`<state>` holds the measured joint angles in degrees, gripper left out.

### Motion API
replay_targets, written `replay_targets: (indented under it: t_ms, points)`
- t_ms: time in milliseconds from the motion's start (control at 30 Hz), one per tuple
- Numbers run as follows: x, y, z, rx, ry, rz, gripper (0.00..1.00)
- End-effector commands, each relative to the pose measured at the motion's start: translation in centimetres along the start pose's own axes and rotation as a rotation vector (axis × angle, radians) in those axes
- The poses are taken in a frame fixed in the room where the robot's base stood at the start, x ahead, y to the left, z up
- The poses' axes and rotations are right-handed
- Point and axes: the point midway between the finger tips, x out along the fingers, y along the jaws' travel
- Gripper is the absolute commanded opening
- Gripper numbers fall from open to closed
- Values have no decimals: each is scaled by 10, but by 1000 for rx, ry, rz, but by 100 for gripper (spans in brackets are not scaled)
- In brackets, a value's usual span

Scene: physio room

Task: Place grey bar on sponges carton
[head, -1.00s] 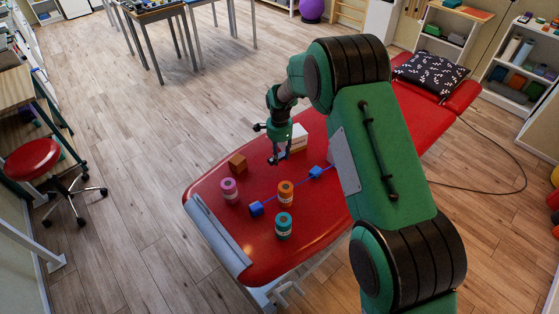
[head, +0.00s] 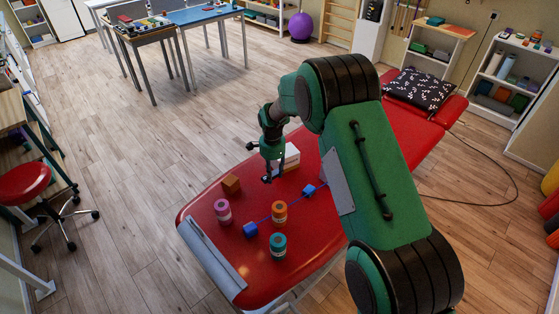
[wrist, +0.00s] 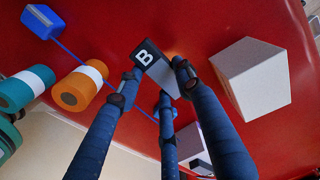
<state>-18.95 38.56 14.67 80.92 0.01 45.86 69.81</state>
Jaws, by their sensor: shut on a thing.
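The grey bar (wrist: 156,66), with a white letter B on its dark end, is held between the fingertips of my gripper (wrist: 155,75). My gripper is shut on it above the red couch. In the head view my gripper (head: 267,177) is just left of and in front of a white carton (head: 291,157), which I take as the sponges carton. In the wrist view a pale box (wrist: 252,82), likely this carton, stands to the right of the bar, apart from it. Its label cannot be read. The bar is hard to make out in the head view.
On the red couch (head: 320,235) stand pink (head: 222,210), orange (head: 280,212) and teal (head: 278,245) rolls, a brown cube (head: 231,184) and two blue blocks (head: 250,230) joined by a blue line. A patterned pillow (head: 418,88) lies at the far end.

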Motion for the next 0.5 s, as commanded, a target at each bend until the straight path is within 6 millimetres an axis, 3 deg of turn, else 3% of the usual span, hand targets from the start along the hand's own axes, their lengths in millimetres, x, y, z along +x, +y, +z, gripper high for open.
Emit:
replay_targets:
  t_ms: [500]
  points:
    - [-27,31,-24,-40,-1,-1,10]
